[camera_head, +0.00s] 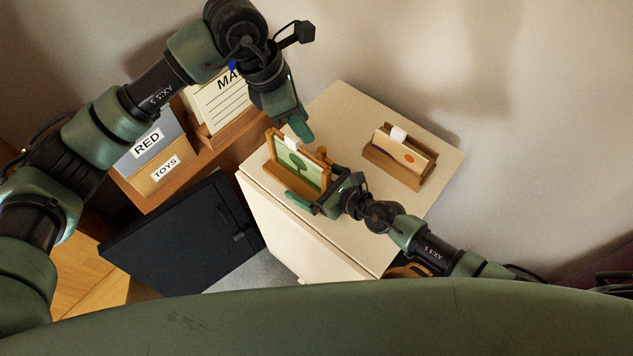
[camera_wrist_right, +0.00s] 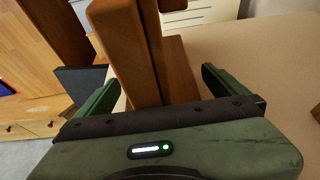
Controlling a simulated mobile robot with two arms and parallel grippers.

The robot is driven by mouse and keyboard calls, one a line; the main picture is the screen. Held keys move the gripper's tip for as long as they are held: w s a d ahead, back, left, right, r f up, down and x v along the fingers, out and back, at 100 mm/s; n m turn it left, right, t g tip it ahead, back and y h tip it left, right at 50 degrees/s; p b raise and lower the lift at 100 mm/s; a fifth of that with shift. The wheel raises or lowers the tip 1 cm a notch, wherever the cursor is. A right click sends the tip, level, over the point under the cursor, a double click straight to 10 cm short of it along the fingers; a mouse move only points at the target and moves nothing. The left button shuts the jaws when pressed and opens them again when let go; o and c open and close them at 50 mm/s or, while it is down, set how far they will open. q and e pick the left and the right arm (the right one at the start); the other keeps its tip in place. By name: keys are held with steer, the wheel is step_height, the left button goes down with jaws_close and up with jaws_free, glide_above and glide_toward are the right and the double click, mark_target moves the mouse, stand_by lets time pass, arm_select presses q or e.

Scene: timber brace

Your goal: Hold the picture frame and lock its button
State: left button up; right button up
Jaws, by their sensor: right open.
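The picture frame (camera_head: 299,170) is wooden with a green picture and stands tilted on the cream cabinet top. A white piece (camera_head: 291,144) sits at its upper edge, and a small orange-brown knob (camera_head: 323,152) shows behind it; I cannot tell which is the button. My left gripper (camera_head: 296,130) is just above the frame's upper edge; its fingers overlap, so its opening is unclear. My right gripper (camera_head: 317,187) is open at the frame's lower right end. In the right wrist view, brown wooden parts (camera_wrist_right: 135,50) of the frame lie between the spread fingers, without visible finger contact.
A second wooden holder (camera_head: 398,160) with a card and white tab stands to the right on the cabinet top (camera_head: 345,110). A wooden shelf with boxes labelled RED (camera_head: 146,143) and TOYS (camera_head: 165,168) is at left. A dark panel (camera_head: 180,240) stands below it.

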arm_select(q)
steer(key=shift+o, duration=0.4)
arm_select(e)
steer(key=c, duration=1.9)
arm_select(q)
steer(key=m+y, duration=0.4)
steer(key=m, duration=0.6)
glide_toward(322, 150)
steer(key=shift+m+g, duration=0.3)
steer(key=shift+w+f, duration=0.15)
steer(key=shift+f, duration=2.05)
steer(key=shift+w+f, duration=0.15)
steer(key=shift+f, duration=2.05)
steer(key=shift+c, duration=0.3)
